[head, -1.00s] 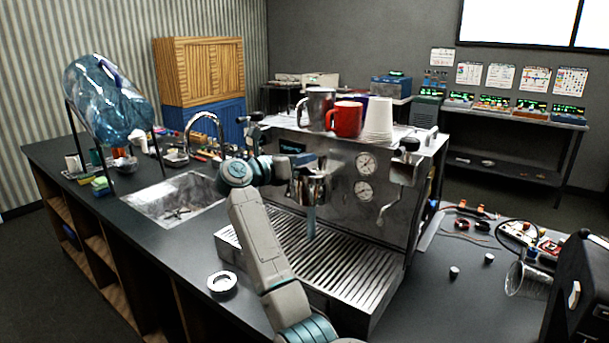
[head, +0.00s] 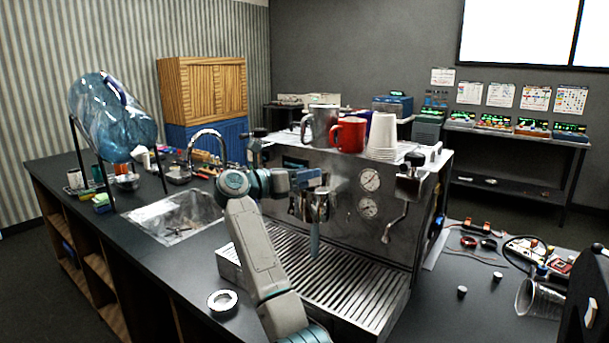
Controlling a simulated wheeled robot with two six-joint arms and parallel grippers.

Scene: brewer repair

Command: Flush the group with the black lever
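The steel espresso machine (head: 336,183) stands on the dark counter. Its steel group (head: 315,206) is at the front, above the drip tray (head: 318,280). A pale blue-grey vertical strip (head: 315,240) hangs below the group; I cannot tell what it is. A black knob (head: 410,160) shows at the machine's right front and another black knob (head: 259,133) at its left. I cannot make out which is the task's lever. My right gripper (head: 308,180) is at the group's front upper side, seen side-on; its fingertips are unclear. My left gripper is not in view.
A red mug (head: 348,135), a steel pitcher (head: 321,122) and white cups (head: 383,135) stand on the machine. The sink (head: 178,220) lies left.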

